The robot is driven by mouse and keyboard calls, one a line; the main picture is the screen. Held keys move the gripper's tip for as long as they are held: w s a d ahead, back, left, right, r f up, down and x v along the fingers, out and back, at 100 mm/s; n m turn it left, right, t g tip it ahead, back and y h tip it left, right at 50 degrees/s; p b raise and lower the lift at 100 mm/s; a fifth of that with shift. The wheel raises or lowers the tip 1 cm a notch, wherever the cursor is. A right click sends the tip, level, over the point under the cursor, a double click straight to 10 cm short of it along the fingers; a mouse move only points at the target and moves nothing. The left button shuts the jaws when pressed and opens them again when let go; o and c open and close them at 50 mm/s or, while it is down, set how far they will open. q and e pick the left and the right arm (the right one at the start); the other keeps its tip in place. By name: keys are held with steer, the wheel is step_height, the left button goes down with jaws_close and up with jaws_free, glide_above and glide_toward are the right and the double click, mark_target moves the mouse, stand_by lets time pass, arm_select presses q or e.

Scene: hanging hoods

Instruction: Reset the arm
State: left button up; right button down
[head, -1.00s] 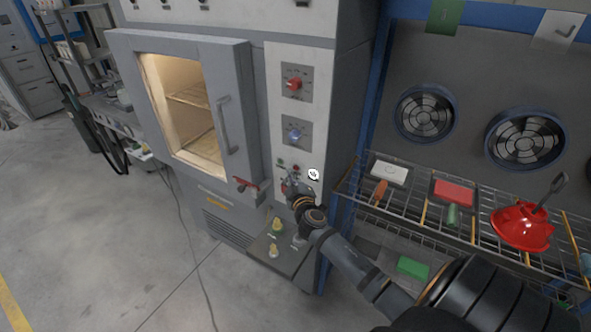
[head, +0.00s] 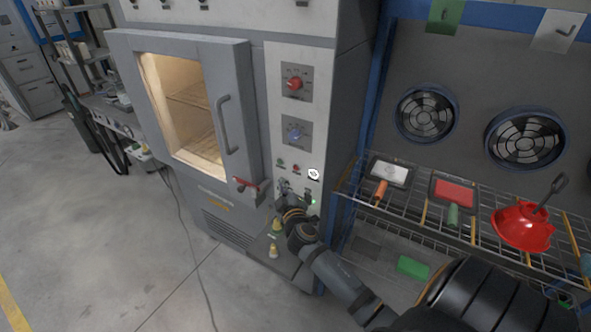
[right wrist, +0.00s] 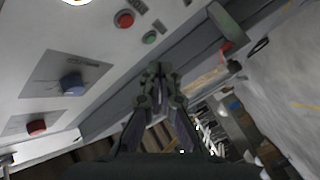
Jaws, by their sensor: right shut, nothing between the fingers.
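My right arm reaches in from the lower right of the head view. My right gripper (head: 284,186) is shut and empty, in front of the lower control panel of a grey oven (head: 243,50). In the right wrist view its fingers (right wrist: 160,72) are together, with the panel's red button (right wrist: 124,19) and green button (right wrist: 150,38) beyond them. I cannot tell whether the fingertips touch the panel. My left gripper is not in view.
The oven's windowed door (head: 228,70) is left of the gripper, with a red-handled latch (head: 245,185) close by. A wire shelf (head: 410,212) at right holds framed panels and a red hood (head: 522,226). Open floor lies left.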

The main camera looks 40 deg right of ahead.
stand_by(0.6)
steer(key=s+a+f+m+g, duration=0.2)
steer(key=s+f+m+g, duration=0.4)
steer(key=s, duration=0.7)
steer(key=s+a+f+n+g+y, duration=0.1)
steer(key=s+a+f+g+y, duration=0.15)
steer(key=s+a, duration=0.35)
steer(key=s+a+f+n+g+y, duration=0.1)
steer(key=s+a+f+g+y, duration=0.2)
steer(key=s, duration=0.5)
steer(key=s+d+f+g, duration=0.1)
steer(key=s+f, duration=0.1)
steer(key=f, duration=1.2)
steer(key=s+d+f+g, duration=0.1)
steer(key=d+f, duration=0.1)
steer(key=f, duration=1.1)
steer(key=s+f+m+g, duration=0.1)
steer(key=s+f, duration=1.3)
steer(key=s, duration=0.4)
steer(key=shift+d+f, duration=0.15)
steer(key=shift+d, duration=0.1)
